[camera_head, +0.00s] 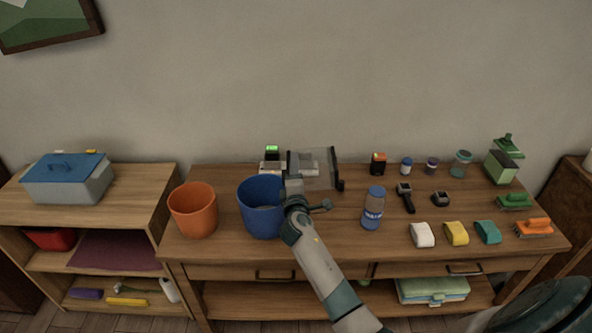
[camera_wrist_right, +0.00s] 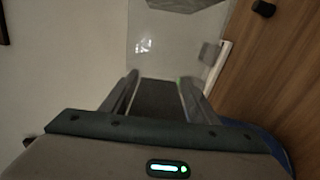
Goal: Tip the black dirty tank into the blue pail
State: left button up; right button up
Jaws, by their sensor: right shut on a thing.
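A see-through grey tank with dark end parts (camera_head: 318,172) is held above the table, just right of the blue pail (camera_head: 252,220) in the head view. My right gripper (camera_head: 294,186) is shut on the tank's dark grip, by the right side of the pail's rim. In the right wrist view, the dark grip sits between both fingers (camera_wrist_right: 157,97), and the clear tank body (camera_wrist_right: 165,48) extends beyond them. The pail's blue edge (camera_wrist_right: 272,145) shows at lower right there. The tank's contents cannot be made out. My left gripper is not in view.
An orange pot (camera_head: 193,212) stands left of the pail. A device with a green light (camera_head: 272,153) is behind. A lower shelf unit (camera_head: 120,215) adjoins the table's left.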

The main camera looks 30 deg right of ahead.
jog(key=shift+r+n+p, duration=0.15)
jog(key=shift+n+p, duration=0.15)
dwell(0.5)
jog(key=shift+d, duration=0.1)
